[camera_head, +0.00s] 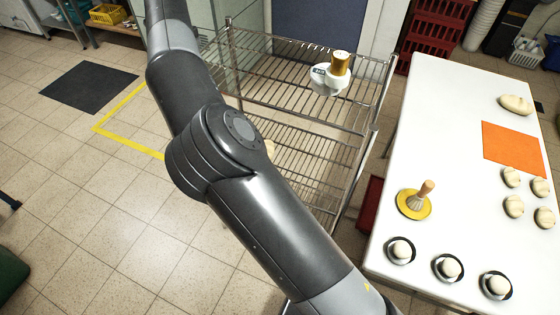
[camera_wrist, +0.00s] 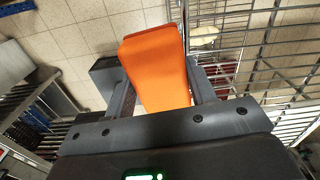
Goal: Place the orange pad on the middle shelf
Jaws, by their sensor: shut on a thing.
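My gripper (camera_wrist: 157,62) is shut on an orange pad (camera_wrist: 160,72), which stands between its two fingers in the wrist view. The pad looks thick or folded. The head view does not show my gripper or this pad. A wire rack (camera_head: 228,38) stands in the centre of the head view. Its top shelf (camera_head: 270,82) and a shelf below it (camera_head: 318,152) show; my arm hides part of the lower one. In the wrist view, rack wires (camera_wrist: 285,62) lie to the right of the pad, apart from it.
A brass-coloured cylinder (camera_head: 340,62) on a white rounded thing (camera_head: 328,82) occupies the top shelf. A cream rounded thing (camera_wrist: 203,36) lies near the rack wires. A white table (camera_head: 430,130) at right holds a flat orange sheet (camera_head: 512,146), pale rounded things and a brush (camera_head: 419,197).

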